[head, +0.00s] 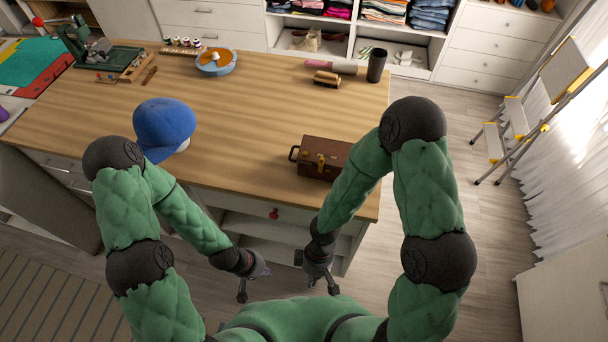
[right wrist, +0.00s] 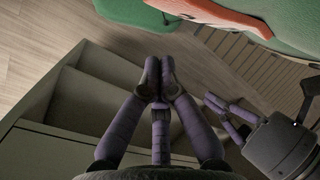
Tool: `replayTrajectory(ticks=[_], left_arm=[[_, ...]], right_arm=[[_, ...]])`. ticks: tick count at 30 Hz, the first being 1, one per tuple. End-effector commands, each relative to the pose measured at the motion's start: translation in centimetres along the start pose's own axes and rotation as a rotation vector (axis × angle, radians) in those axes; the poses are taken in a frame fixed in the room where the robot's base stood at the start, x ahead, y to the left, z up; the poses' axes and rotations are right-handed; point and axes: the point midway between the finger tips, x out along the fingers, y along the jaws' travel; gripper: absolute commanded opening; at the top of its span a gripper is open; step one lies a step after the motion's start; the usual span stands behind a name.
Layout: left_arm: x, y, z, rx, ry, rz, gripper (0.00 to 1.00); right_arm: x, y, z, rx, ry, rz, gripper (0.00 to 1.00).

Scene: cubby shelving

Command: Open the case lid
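A small brown case (head: 322,158) with brass-coloured fittings sits on the wooden workbench near its front right corner. Its lid looks closed, and a dark handle sticks out at its left side. My right arm passes close to its right side in the picture and may hide a little of it. My right gripper (head: 320,284) hangs low in front of the bench, below the case; in the right wrist view its fingertips (right wrist: 159,75) come together with nothing between them. My left gripper (head: 253,284) hangs beside it, apart from the case; its fingers show small in the right wrist view (right wrist: 230,115).
A blue cap (head: 164,126) rests on the bench (head: 255,110) left of the case. A brush (head: 327,79) and a dark cup (head: 376,65) stand towards the back right. A step ladder (head: 515,115) stands at the right.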

Motion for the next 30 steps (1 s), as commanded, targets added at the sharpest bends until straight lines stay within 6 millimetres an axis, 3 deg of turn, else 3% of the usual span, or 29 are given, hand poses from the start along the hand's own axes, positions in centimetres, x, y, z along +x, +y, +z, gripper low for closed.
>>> replayTrajectory(ticks=[4, 7, 12, 15, 22, 26, 30], left_arm=[[1.2, -0.4, -0.1, 0.000, 0.000, 0.000, 0.00], [1.8, -0.7, -0.1, 0.000, 0.000, 0.000, 0.00], [2.9, -1.0, -0.1, 0.000, 0.000, 0.000, 0.00], [3.9, -1.4, -0.2, 0.000, 0.000, 0.000, 0.00], [5.3, -1.9, -0.2, 0.000, 0.001, 0.000, 0.00], [5.5, -1.9, -0.2, 0.000, 0.000, 0.000, 0.00], [5.7, -2.0, -0.2, 0.000, 0.000, 0.000, 0.00]], right_arm=[[-1.4, 1.3, 1.2, -0.435, -0.225, 0.188, 0.00], [-3.6, 3.3, 0.9, -0.690, -0.384, 0.360, 0.00], [-9.6, 6.2, -2.8, -1.047, -0.639, 0.741, 0.00], [-12.9, 6.9, -5.4, -1.226, -0.784, 0.963, 0.00], [-18.5, 5.2, -10.2, -1.450, -1.017, 1.349, 0.00], [-19.9, 4.3, -11.3, -1.481, -1.067, 1.441, 0.00], [-20.1, 4.8, -11.6, -1.484, -1.076, 1.453, 0.00]])
